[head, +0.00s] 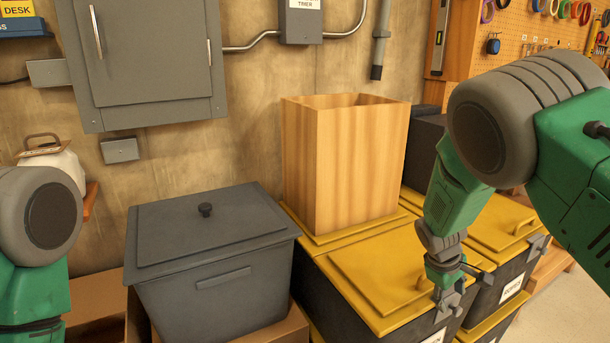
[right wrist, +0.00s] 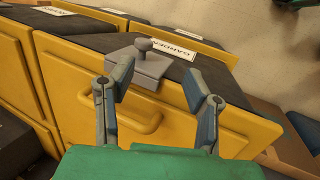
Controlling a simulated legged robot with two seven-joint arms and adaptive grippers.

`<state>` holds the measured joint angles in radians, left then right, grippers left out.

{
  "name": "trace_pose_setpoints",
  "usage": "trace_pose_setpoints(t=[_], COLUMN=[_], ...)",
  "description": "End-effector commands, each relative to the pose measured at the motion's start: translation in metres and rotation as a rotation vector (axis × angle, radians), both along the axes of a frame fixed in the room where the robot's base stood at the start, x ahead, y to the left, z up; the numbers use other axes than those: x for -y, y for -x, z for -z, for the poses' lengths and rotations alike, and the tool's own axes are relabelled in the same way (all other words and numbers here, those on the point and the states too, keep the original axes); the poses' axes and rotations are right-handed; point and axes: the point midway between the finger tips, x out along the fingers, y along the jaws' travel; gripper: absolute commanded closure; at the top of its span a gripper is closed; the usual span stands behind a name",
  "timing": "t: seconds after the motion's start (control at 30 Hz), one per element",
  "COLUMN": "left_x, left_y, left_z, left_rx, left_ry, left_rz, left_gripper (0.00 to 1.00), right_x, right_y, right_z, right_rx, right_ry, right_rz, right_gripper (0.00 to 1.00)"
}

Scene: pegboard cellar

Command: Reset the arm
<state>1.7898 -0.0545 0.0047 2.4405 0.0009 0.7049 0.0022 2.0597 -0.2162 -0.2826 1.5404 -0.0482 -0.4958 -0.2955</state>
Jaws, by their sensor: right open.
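My right arm comes in from the right in the head view, bent down over the yellow-lidded bins. My right gripper (head: 447,286) is over the front edge of the middle bin's yellow lid (head: 385,270). In the right wrist view my right gripper (right wrist: 160,82) has its two fingers spread, with nothing held between them. A grey latch with a round knob (right wrist: 140,65) shows between and beyond the fingers; I cannot tell if they touch it. My left arm (head: 38,225) shows only in part at the left edge, and its gripper is out of view.
A tall open wooden box (head: 345,165) stands on the bins behind. A grey lidded bin (head: 215,270) stands left of them. Another yellow-lidded bin (head: 500,222) is close to the right. A grey wall cabinet (head: 150,60) hangs behind. Floor shows at the lower right.

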Motion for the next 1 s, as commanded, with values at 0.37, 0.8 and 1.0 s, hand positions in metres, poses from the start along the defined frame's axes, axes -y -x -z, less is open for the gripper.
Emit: trace_pose_setpoints(t=[0.37, 0.8, 1.0], left_x=[0.000, 0.000, 0.000], left_y=[0.000, 0.000, 0.000], left_z=[0.000, 0.000, 0.000], left_rx=[-0.001, -0.001, -0.001], left_ry=[0.000, 0.000, 0.000], left_rz=[0.000, 0.000, 0.000], left_gripper=[1.00, 1.00, 1.00], right_x=[-0.050, -0.095, -0.095], right_y=[0.224, 0.357, 0.356], right_z=[0.146, 0.136, 0.136], right_rx=[0.014, 0.053, 0.055], right_ry=[-0.248, -0.381, -0.381], right_rz=[0.184, 0.338, 0.336], right_gripper=[0.56, 0.56, 0.56])
